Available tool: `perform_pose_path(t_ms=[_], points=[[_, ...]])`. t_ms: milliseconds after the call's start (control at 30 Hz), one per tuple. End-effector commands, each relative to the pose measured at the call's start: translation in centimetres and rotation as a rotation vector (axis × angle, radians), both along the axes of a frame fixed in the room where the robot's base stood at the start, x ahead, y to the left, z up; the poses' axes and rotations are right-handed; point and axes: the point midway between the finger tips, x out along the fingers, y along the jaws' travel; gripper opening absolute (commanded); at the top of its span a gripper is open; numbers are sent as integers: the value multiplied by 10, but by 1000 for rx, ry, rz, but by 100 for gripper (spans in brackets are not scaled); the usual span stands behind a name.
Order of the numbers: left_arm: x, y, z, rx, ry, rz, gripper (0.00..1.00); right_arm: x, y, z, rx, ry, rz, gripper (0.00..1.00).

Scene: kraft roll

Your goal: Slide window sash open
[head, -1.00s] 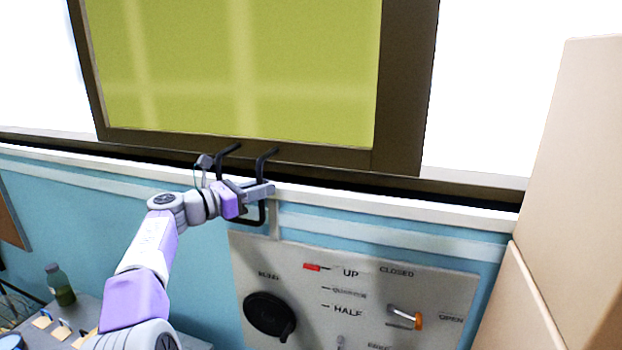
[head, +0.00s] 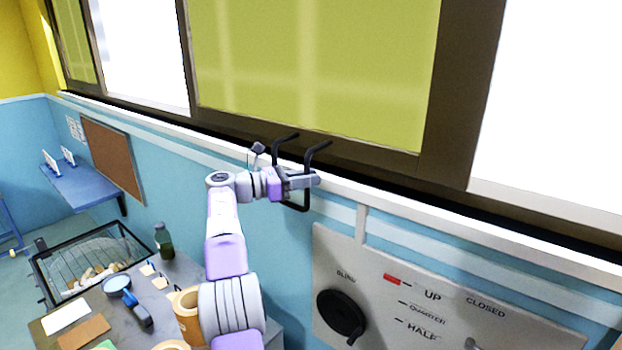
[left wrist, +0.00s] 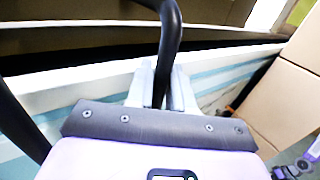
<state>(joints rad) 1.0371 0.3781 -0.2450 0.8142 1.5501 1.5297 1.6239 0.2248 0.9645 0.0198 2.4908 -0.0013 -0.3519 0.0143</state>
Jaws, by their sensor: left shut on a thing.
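The window sash has a yellow-green pane (head: 310,70) in a dark brown frame (head: 462,90), seen in the head view. A black bar handle (head: 318,146) stands out from its lower rail. My left gripper (head: 305,181) is at this handle, shut on one of its bars. In the left wrist view the black bar (left wrist: 170,45) runs down between the two grey fingers (left wrist: 160,88); another dark bar (left wrist: 15,125) passes at the left. Bright white openings show on both sides of the sash.
A control panel (head: 385,320) with a black blind knob (head: 341,314) is on the blue wall below the sill. A cluttered table (head: 120,310) with a green bottle (head: 163,240) stands at lower left. Cardboard boxes (left wrist: 285,95) show at right in the left wrist view.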

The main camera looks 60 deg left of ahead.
Motion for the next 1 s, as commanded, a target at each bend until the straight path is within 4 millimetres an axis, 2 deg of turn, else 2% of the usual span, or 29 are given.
perform_pose_path(t_ms=[100,133,233,567,1000], points=[[0,-1,2,0,-5,-2,0,0,0,0,0,0,0,0],[0,-1,2,0,-5,-2,25,0,0,0,0,0,0,0],[0,-1,1,0,-4,-3,38,0,0,0,0,0,0,0],[-4,1,0,-1,-1,-1,38,0,0,0,0,0,0,0],[-66,18,1,-1,-2,-1,38,0,0,0,0,0,0,0]])
